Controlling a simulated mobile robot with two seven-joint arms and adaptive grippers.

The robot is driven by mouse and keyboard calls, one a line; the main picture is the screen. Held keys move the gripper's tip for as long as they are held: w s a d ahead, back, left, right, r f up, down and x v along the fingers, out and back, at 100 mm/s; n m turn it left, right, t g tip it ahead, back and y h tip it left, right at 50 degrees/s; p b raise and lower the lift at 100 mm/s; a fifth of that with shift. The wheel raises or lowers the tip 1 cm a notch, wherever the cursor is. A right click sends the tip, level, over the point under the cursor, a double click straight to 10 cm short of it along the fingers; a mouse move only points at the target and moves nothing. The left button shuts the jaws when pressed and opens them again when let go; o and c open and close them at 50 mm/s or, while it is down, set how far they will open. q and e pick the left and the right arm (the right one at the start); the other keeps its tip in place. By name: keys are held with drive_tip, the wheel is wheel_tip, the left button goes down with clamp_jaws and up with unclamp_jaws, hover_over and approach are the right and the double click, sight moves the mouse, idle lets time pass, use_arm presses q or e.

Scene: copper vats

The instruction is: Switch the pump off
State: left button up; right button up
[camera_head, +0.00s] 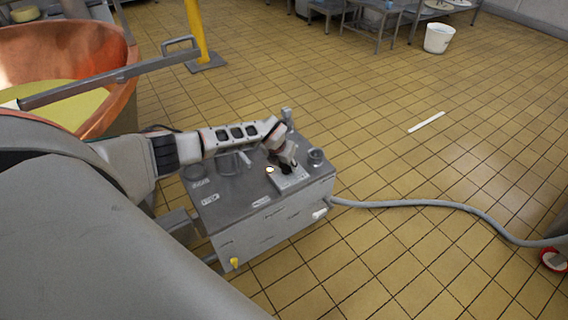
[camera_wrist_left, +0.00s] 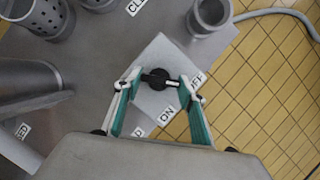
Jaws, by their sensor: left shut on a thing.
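The pump (camera_head: 262,222) is a grey metal box on the tiled floor, with a hose leaving its right side. On its top sits a light grey switch plate (camera_head: 295,182), which also shows in the wrist view (camera_wrist_left: 157,53). A black rotary knob (camera_wrist_left: 159,79) stands on the plate, with ON and OFF labels on the right-hand side in the wrist view. My left gripper (camera_wrist_left: 158,88) is shut on the knob, one fingertip on each side. In the head view the left gripper (camera_head: 285,160) reaches down onto the plate and mostly hides the knob. My right gripper is not in view.
A small pale lamp (camera_head: 269,170) shows beside the plate. A copper vat (camera_head: 120,92) with yellow liquid stands at the left. Open pipe fittings (camera_wrist_left: 209,16) rise from the pump top. The grey hose (camera_head: 420,204) crosses the floor to the right.

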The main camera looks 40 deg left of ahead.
use_arm(q)
drive_tip(key=shift+s+f, duration=0.1)
idle(0.3)
drive_tip(key=o, duration=1.1)
drive_tip(key=shift+s+r, duration=0.1)
drive_tip(key=shift+r, duration=0.55)
drive_tip(key=v, duration=1)
drive_tip(key=shift+s+r, duration=0.2)
drive_tip(key=shift+r, duration=0.15)
drive_tip(key=shift+d, duration=0.1)
